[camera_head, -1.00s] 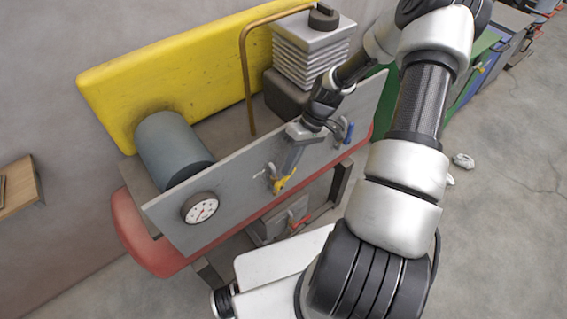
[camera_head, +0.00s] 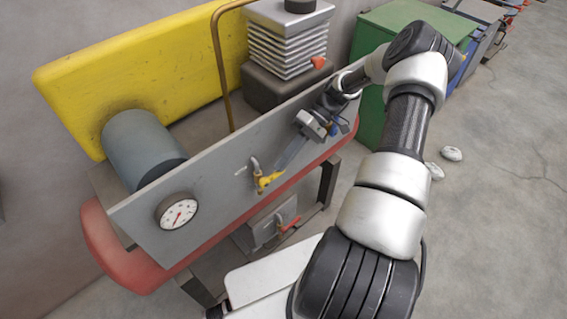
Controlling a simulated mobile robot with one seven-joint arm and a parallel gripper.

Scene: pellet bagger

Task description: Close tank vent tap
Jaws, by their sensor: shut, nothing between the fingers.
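A grey panel (camera_head: 222,165) carries a tap with a yellow handle (camera_head: 268,182) near its middle and a tap with a blue handle (camera_head: 341,126) near its right end. A red-handled tap (camera_head: 289,224) sits below the panel, and an orange-red handle (camera_head: 318,62) shows on the ribbed block behind. No label shows which one is the tank vent tap. My gripper (camera_head: 283,165) is in front of the panel, shut and empty. Its fingers point down-left, with the tips close to the yellow handle; I cannot tell whether they touch. My wrist partly hides the blue-handled tap.
A round gauge (camera_head: 177,212) is on the panel's left end. Behind stand a blue-grey cylinder (camera_head: 140,145), a yellow board (camera_head: 150,65), a bent brown pipe (camera_head: 217,70) and the ribbed block (camera_head: 287,40). A green cabinet (camera_head: 400,20) stands right. Open floor (camera_head: 500,220) lies at the right.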

